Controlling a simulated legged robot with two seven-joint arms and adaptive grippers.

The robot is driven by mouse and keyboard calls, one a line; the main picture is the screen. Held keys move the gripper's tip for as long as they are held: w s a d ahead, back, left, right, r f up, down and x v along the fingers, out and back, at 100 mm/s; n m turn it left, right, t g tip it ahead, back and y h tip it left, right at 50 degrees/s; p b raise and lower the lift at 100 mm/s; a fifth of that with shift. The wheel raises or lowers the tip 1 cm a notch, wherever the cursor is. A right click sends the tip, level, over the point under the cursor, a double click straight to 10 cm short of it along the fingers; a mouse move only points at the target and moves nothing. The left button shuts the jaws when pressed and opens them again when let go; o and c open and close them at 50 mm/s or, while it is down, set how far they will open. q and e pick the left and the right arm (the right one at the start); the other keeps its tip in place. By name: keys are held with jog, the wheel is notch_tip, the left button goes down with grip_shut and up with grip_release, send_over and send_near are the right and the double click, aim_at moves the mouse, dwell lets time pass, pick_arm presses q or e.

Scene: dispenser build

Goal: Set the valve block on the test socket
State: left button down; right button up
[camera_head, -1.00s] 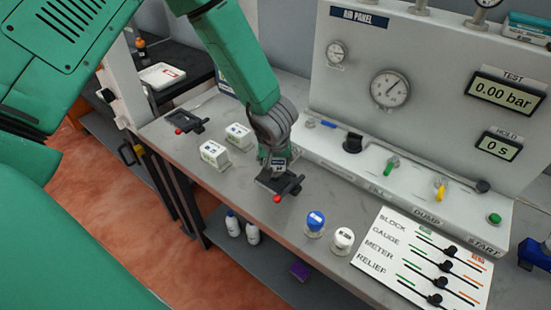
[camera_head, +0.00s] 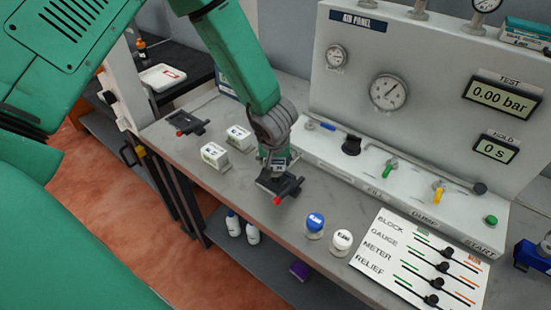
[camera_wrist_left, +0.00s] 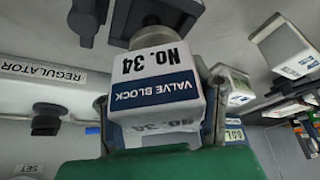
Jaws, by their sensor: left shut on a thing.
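My left gripper (camera_head: 276,160) is shut on the white and blue valve block marked No. 34 (camera_wrist_left: 158,85). In the head view the block is small and partly hidden by the fingers. It is directly over a dark fixture with a red knob (camera_head: 284,187), which looks like the test socket. In the wrist view a grey round part (camera_wrist_left: 152,34) and dark pieces are right beyond the block. I cannot tell whether the block is fully seated or just above. My right gripper is not in view.
Two white boxes (camera_head: 214,155) and a second dark fixture with a red knob (camera_head: 187,122) are to the left. Blue-capped (camera_head: 315,223) and white-capped (camera_head: 342,241) jars stand in front right, beside a slider board (camera_head: 400,262). The air panel (camera_head: 430,60) rises behind.

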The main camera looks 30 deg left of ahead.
pick_arm(q)
jog(key=shift+d+r+p, duration=0.1)
jog(key=shift+p, duration=0.35)
dwell(0.4)
jog(key=c, duration=1)
grip_release()
jog(key=shift+p+v, duration=0.4)
jog(key=shift+v, duration=1)
jog(key=v, duration=0.8)
